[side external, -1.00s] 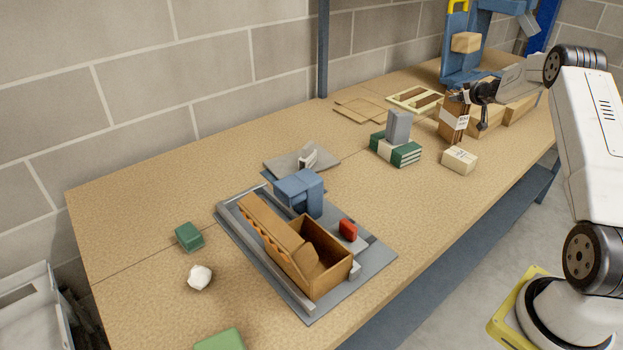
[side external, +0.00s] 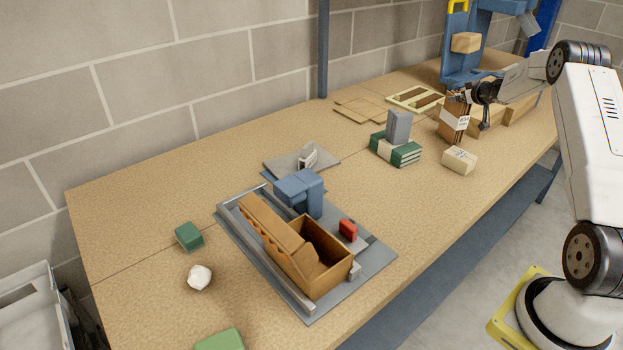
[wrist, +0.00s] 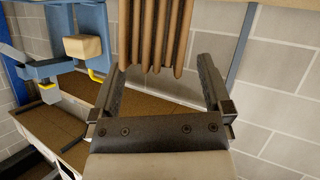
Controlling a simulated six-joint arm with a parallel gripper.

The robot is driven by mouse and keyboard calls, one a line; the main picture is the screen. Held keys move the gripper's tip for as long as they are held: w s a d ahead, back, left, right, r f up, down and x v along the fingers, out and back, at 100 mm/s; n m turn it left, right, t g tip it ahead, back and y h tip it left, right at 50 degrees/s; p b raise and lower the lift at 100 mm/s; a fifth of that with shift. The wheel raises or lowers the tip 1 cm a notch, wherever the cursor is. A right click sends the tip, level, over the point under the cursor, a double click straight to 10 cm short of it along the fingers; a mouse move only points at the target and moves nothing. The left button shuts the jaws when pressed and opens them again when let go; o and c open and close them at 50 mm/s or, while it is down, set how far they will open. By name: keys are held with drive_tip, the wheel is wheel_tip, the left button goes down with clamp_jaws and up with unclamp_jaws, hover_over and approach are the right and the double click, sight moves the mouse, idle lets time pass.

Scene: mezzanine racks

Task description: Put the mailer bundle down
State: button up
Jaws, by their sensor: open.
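The mailer bundle (side external: 453,120) is a brown upright stack with a white band. In the side view it stands on the bench top, towards the far right end. In the wrist view its brown layered edges (wrist: 157,30) show at the top, ahead of the fingers. My gripper (side external: 484,112) is just right of the bundle in the side view. In the wrist view my gripper (wrist: 158,66) has its two fingers spread wide, with nothing held between them. Part of the bundle's right side is hidden behind the gripper.
A cream box (side external: 459,160) and green books with a grey block (side external: 398,127) on top sit close by. Wooden blocks (side external: 518,108) lie behind the gripper. A blue stand (side external: 463,65) rises at the back.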

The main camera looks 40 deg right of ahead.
drive_tip(key=v, duration=1.1)
drive_tip(key=shift+s, duration=0.1)
idle(0.6)
drive_tip(key=w+a+f+g+y, duration=0.1)
drive_tip(key=w+a, duration=0.1)
drive_tip(key=a, duration=1.1)
drive_tip(key=w+a+f+g+y, duration=0.1)
drive_tip(key=w+a+g, duration=0.1)
drive_tip(key=a, duration=1)
drive_tip(key=s+a+f+n+g+y, duration=0.1)
drive_tip(key=s+a+f+g+y, duration=0.1)
drive_tip(key=s+a, duration=0.6)
drive_tip(key=s+a+f+n+g+y, duration=0.2)
drive_tip(key=s+a, duration=0.6)
drive_tip(key=a, duration=0.8)
drive_tip(key=shift+f+g, duration=0.55)
drive_tip(key=shift+g, duration=0.15)
